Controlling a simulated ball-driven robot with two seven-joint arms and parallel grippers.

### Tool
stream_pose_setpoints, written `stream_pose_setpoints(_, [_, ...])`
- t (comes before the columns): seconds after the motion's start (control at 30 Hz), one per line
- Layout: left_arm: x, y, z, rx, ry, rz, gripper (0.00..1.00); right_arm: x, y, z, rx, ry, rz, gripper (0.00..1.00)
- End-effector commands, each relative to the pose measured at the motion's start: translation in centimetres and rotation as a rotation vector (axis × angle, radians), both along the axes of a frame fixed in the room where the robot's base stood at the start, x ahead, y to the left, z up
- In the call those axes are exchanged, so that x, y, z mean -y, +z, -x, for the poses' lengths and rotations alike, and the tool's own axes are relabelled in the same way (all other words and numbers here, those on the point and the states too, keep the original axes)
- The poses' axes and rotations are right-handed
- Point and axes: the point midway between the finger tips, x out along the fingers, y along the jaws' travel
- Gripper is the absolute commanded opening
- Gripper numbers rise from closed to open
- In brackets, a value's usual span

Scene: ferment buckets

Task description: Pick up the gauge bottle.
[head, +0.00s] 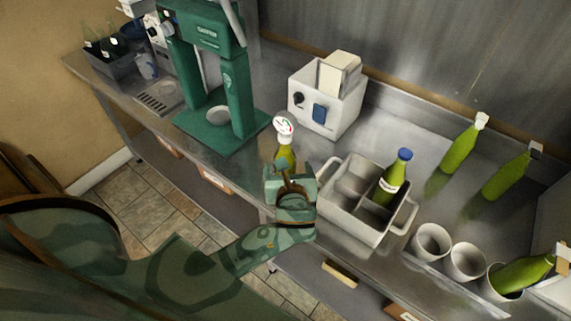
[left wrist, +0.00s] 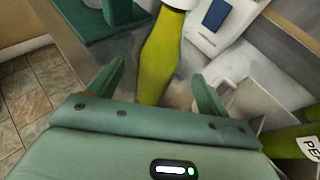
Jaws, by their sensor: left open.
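The gauge bottle (head: 286,158) is green with a round white dial on top. It stands upright at the counter's front edge, left of the grey divided crate. My left gripper (head: 289,172) is at its lower body, which the gripper partly hides. In the left wrist view the bottle (left wrist: 162,58) rises between the two spread fingers (left wrist: 159,76), with a gap visible on each side. The left gripper is open and holds nothing. My right gripper is not seen.
The grey crate (head: 334,211) holds a blue-capped green bottle (head: 389,184) close to my gripper's right. A green press (head: 240,95) stands behind left, and a white box (head: 325,103) behind. Several cups and green bottles (head: 459,148) fill the right side.

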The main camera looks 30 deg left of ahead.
Motion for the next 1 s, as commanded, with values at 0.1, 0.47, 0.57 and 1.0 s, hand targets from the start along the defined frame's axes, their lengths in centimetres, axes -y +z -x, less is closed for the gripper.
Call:
stream_pose_setpoints(0.1, [-0.8,-0.6,-1.0,0.0,0.0,0.001,0.79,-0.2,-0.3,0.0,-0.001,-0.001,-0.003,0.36])
stream_pose_setpoints(0.47, [-3.5,-2.7,-4.2,0.001,0.0,0.001,0.79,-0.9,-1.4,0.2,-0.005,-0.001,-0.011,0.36])
stream_pose_setpoints(0.57, [-3.9,-2.9,-4.7,-0.002,0.0,0.003,0.79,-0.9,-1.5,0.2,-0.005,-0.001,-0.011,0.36])
stream_pose_setpoints(1.0, [-4.0,-2.9,-4.7,-0.001,0.0,0.004,0.18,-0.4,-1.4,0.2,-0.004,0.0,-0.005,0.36])
